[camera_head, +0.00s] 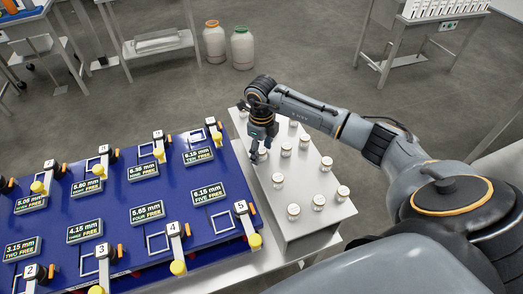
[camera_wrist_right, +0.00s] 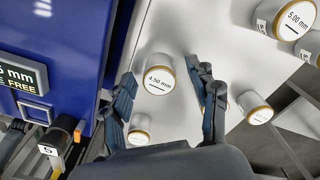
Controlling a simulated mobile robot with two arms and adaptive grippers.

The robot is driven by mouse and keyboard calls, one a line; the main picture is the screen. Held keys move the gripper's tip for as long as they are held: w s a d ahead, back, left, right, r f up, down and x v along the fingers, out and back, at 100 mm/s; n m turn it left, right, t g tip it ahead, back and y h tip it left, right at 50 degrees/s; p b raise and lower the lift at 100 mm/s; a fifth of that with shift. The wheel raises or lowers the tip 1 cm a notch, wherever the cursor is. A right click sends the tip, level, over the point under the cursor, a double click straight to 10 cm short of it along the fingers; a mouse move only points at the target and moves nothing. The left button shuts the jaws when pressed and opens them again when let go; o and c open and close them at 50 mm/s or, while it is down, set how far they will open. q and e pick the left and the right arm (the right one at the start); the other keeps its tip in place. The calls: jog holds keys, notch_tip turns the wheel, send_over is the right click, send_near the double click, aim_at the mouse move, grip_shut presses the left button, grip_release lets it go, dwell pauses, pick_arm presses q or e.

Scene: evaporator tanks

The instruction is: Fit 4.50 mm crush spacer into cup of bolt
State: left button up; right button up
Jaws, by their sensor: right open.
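The 4.50 mm crush spacer (camera_wrist_right: 158,76) is a white cylinder with a tan rim, its label facing the right wrist camera. My right gripper (camera_head: 257,150) is open over the grey spacer table. In the right wrist view its two fingers (camera_wrist_right: 162,72) show on either side of the 4.50 mm spacer, with gaps beside it; contact is not visible. Numbered bolts with yellow and orange ends line the blue panel (camera_head: 130,185); bolt 5 (camera_head: 241,207) is nearest the spacer table. The insides of their cups are not readable. My left gripper is out of view.
Several other spacers stand on the grey table (camera_head: 310,215), including a 5.00 mm one (camera_wrist_right: 294,20) at upper right in the wrist view. Displays such as 6.15 mm FIVE FREE (camera_head: 208,194) sit on the panel. The panel's edge is close left of my right gripper.

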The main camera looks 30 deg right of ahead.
jog(key=shift+f, duration=0.15)
jog(key=shift+c, duration=0.5)
grip_shut()
